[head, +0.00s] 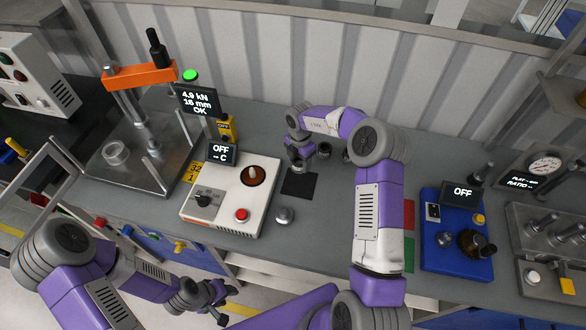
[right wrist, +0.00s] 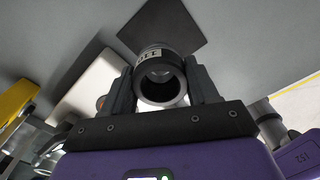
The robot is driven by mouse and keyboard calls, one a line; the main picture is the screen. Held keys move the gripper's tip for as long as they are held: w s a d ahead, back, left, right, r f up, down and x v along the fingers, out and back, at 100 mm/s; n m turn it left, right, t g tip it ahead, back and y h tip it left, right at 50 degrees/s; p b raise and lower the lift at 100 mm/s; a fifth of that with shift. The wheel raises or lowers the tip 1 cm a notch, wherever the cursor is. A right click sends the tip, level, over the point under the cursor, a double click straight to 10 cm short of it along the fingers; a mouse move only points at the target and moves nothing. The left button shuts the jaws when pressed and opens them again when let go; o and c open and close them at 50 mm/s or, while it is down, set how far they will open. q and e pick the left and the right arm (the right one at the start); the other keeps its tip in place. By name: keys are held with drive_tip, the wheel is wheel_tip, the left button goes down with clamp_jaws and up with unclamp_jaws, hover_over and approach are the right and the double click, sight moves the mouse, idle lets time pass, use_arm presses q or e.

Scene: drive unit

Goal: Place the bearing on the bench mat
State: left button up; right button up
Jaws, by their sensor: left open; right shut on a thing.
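The bearing (right wrist: 162,76) is a dark, hollow ring with a small printed label, held between the two fingers of my right gripper (right wrist: 160,84). In the head view my right gripper (head: 300,164) hangs over the bench just behind the black square bench mat (head: 297,188). The mat also shows in the right wrist view (right wrist: 165,28), beyond the bearing. The bearing appears apart from the mat, but its height is hard to tell. My left gripper (head: 218,301) is open and empty, low in front of the bench.
A white control box (head: 222,212) with a red button stands left of the mat, and a small metal knob-like piece (head: 284,215) is in front. A press (head: 140,73) stands at the left. A blue unit (head: 455,258) is at the right, beside red and green patches (head: 409,215).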

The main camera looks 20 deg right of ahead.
drive_tip(key=f, duration=0.4)
drive_tip(key=shift+s+f, duration=0.25)
drive_tip(key=shift+s, duration=0.15)
drive_tip(key=shift+w+f, duration=0.15)
drive_tip(key=shift+f, duration=2.1)
drive_tip(key=shift+f, duration=0.15)
drive_tip(key=o, duration=1)
wheel_tip(320, 180, up, 12)
